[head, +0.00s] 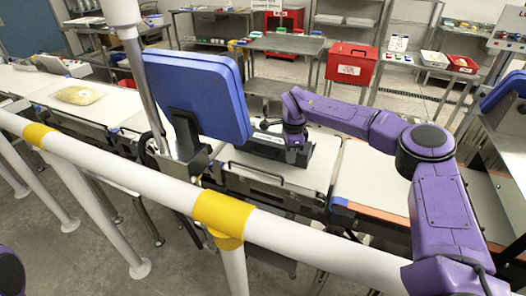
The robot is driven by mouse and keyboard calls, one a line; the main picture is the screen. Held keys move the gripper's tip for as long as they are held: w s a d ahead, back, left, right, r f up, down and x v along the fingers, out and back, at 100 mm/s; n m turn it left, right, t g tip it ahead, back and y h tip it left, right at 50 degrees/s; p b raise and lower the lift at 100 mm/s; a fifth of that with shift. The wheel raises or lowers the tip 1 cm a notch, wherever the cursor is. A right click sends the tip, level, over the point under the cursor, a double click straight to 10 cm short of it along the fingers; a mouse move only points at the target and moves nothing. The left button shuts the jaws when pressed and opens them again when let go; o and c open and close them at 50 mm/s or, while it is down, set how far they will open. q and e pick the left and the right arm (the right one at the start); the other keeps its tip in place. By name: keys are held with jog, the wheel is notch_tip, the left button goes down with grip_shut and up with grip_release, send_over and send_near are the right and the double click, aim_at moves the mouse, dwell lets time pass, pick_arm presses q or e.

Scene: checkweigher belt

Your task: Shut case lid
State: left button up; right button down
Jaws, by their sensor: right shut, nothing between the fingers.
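A dark, low case (304,163) sits on the pale belt section right of the blue screen, partly behind the screen's edge and my right gripper. Whether its lid is open or shut is too small and too covered to tell. My right arm comes in from the right and bends down. My right gripper (294,146) is shut and empty, right at the case; I cannot tell whether it touches it. My left gripper is not in view.
A blue screen (198,92) on a pole stands left of the case. A white rail (110,160) with yellow bands crosses in front of the belt. A yellowish bag (79,95) lies on the belt at far left. A red bin (351,63) stands behind.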

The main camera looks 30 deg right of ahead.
dwell(0.6)
jog(key=shift+w+d+r+p, duration=0.15)
jog(key=shift+w+d+p, duration=0.45)
jog(key=shift+d, duration=0.3)
jog(key=shift+w+d, duration=0.15)
jog(key=shift+d, duration=0.05)
jog(key=shift+w, duration=0.1)
jog(key=shift+w+d+r+p, duration=0.15)
jog(key=shift+r+p, duration=0.15)
jog(key=shift+p, duration=0.05)
jog(key=shift+w+d+r+p, duration=0.75)
jog(key=shift+d+r+p, duration=0.2)
jog(key=shift+p, duration=0.1)
